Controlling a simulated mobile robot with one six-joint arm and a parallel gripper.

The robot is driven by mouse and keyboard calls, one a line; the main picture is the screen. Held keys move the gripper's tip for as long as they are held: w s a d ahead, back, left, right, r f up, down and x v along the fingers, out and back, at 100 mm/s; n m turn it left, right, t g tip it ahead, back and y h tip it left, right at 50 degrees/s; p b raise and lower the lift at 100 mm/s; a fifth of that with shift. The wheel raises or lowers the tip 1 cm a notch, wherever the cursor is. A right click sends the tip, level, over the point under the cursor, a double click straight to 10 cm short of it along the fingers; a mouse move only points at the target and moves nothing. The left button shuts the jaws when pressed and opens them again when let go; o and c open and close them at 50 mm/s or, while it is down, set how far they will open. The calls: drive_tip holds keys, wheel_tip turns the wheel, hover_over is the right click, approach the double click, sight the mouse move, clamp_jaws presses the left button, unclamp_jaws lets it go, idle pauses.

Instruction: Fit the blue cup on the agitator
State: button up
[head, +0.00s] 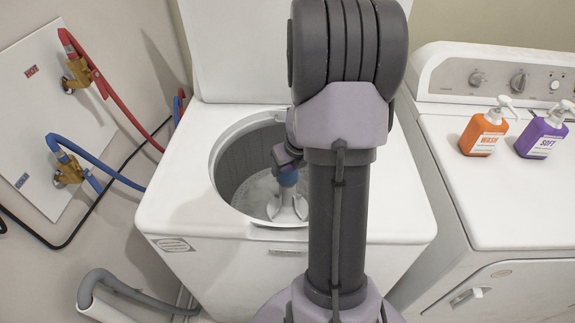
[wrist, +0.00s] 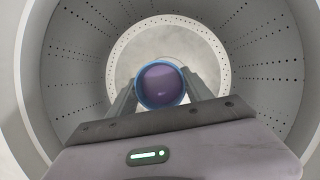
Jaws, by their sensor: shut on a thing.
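The blue cup (head: 288,179) is inside the washer drum, at the top of the white agitator (head: 287,208). I cannot tell whether it is seated on the agitator or just above it. In the wrist view the cup (wrist: 140,88) shows its round blue rim and a purple inside. My gripper (head: 287,160) is shut on the cup, with one finger on each side, as the wrist view (wrist: 162,92) shows. The cup hides the agitator's top in the wrist view.
The washer (head: 180,205) stands open, with its raised lid (head: 240,50) behind. The perforated drum wall (wrist: 75,70) surrounds my gripper. An orange WASH bottle (head: 483,135) and a purple SOFT bottle (head: 541,138) stand on the dryer (head: 500,200) at right. Red and blue hoses run along the left wall.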

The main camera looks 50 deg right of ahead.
drive_tip(key=shift+f+b, duration=0.65)
drive_tip(key=shift+f, duration=0.25)
drive_tip(key=o, duration=1.6)
drive_tip(key=shift+c, duration=0.2)
wheel_tip(320, 180, up, 12)
drive_tip(key=p, duration=1.2)
drive_tip(key=shift+p, duration=0.3)
